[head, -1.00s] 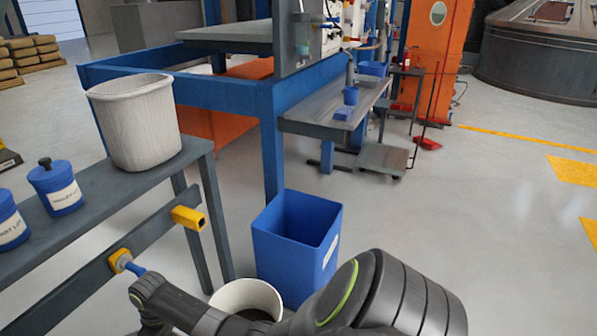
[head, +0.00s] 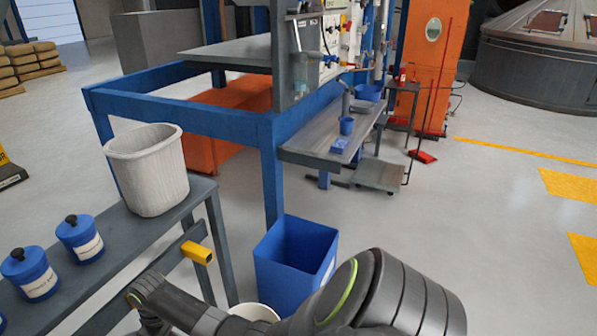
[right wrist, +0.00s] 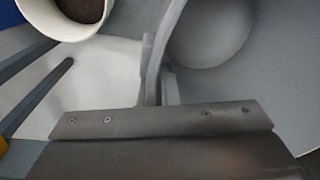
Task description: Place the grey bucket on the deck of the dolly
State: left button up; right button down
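A large grey bucket (right wrist: 270,70) fills the right of the right wrist view, seen into its open top with a round bottom. Its near wall stands between the fingers of my right gripper (right wrist: 158,75), which looks shut on that wall. In the head view this bucket and the gripper are hidden or out of frame below my dark arm. The dolly (head: 380,176) stands on the floor beyond, a low flat grey deck with an upright dark handle. Its deck looks bare. My left gripper is not in view.
A pale ribbed bin (head: 147,172) and blue lidded pots (head: 80,238) stand on a table (head: 120,245) at left. A blue bin (head: 290,270) and a white bucket (right wrist: 35,15) with dark contents are on the floor. Open floor (head: 450,235) lies right.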

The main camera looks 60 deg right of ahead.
aim_at(379, 170)
jog(key=z, duration=0.9)
jog(key=l+z, duration=0.7)
jog(key=z, duration=0.2)
jog(key=i+l+z, duration=0.35)
jog(key=i+l, duration=0.15)
jog(key=i+l+z, duration=0.3)
jog(key=i+l, duration=0.2)
jog(key=i+l+z, duration=0.1)
jog(key=i+z, duration=0.4)
jog(key=i, duration=1.85)
jog(key=i+z, duration=0.25)
jog(key=i, duration=0.35)
jog(key=i+z, duration=0.3)
jog(key=i, duration=0.3)
jog(key=i+l+u, duration=0.1)
jog(key=i, duration=1.05)
jog(key=i+u, duration=0.2)
jog(key=u, duration=0.15)
jog(key=i+u, duration=0.35)
jog(key=i+l+u, duration=0.1)
jog(key=u, duration=0.25)
